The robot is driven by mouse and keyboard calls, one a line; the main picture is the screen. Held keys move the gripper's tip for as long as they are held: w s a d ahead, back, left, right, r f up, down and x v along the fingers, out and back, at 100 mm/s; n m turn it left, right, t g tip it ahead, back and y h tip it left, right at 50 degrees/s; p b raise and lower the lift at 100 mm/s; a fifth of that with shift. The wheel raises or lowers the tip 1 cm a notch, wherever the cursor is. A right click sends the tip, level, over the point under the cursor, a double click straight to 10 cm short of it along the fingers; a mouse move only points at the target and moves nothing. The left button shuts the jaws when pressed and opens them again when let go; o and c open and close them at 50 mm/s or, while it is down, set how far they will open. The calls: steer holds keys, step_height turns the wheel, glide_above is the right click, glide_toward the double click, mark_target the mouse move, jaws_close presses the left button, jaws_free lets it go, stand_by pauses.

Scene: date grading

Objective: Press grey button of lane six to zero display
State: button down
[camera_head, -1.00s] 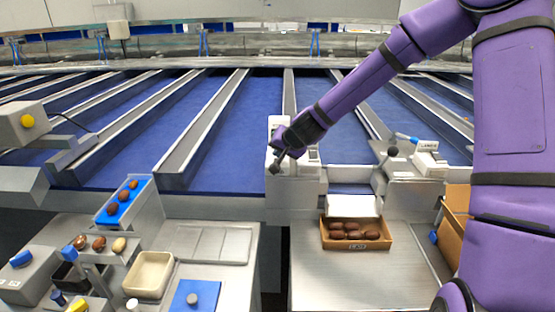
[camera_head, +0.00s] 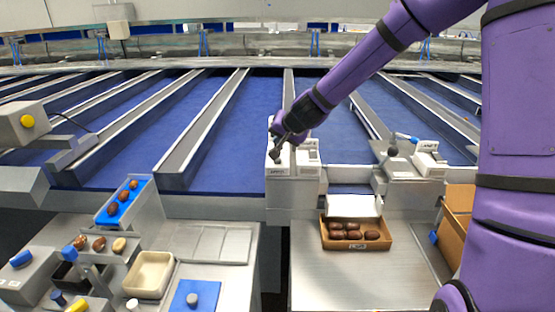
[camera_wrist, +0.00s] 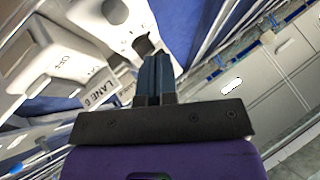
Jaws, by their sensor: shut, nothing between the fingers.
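The lane six unit (camera_head: 293,190) is a white control box at the front end of a lane divider. In the wrist view a "LANE 6" label (camera_wrist: 101,96) shows beside a white switch block marked OFF (camera_wrist: 60,62). A round greyish knob or button (camera_wrist: 115,12) shows on the white panel at the top; I cannot tell whether it is the grey button. My gripper (camera_head: 277,153) is over the unit; its shut fingers (camera_wrist: 156,62) point at the panel beside a dark part (camera_wrist: 143,45). Contact cannot be told. The display is not readable.
A carton of dates (camera_head: 356,237) stands on the steel table right of the unit. Another lane unit (camera_head: 428,162) with a dark-knobbed lever is further right. A beige tray (camera_head: 149,275) and a blue pad (camera_head: 194,297) lie at lower left.

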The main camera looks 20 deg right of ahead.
steer(key=shift+r, duration=1.05)
steer(key=shift+s+r, duration=0.1)
steer(key=shift+s, duration=0.05)
steer(key=s+d+r+n+g+h, duration=0.15)
steer(key=s+r, duration=0.35)
steer(key=s, duration=0.5)
steer(key=s+d+r+n, duration=0.15)
steer(key=s+r, duration=0.25)
steer(key=s, duration=0.5)
steer(key=s+d+r+n+g, duration=0.1)
steer(key=s+r+n, duration=0.3)
steer(key=s, duration=0.6)
steer(key=s+d+r+m+g+h, duration=0.1)
steer(key=s+d, duration=0.3)
steer(key=s, duration=0.6)
steer(key=shift+s+d+m, duration=0.25)
steer(key=shift+d+m, duration=0.05)
steer(key=shift+d, duration=0.1)
